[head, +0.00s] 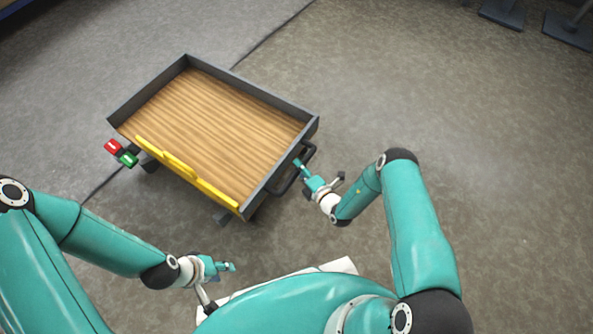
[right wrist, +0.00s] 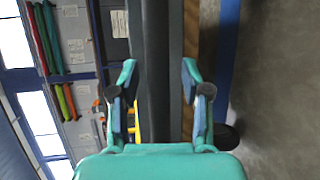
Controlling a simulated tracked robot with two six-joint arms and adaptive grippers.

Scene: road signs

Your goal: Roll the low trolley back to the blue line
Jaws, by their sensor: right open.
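The low trolley (head: 188,61) has a wooden deck, grey raised edges, a yellow rail (head: 186,173) along its near side and a black handle (head: 309,153) on its right end. My right gripper (head: 299,164) is at this handle. In the right wrist view, its open fingers (right wrist: 158,85) are on either side of a dark bar (right wrist: 160,50); contact is unclear. My left gripper (head: 230,267) is below the trolley in the head view, apart from it; its jaws are too small to judge. A blue strip (right wrist: 227,60) shows in the right wrist view; I cannot tell whether it is the line.
Dark stand bases (head: 503,13) are at the far right. The floor right of the trolley is clear.

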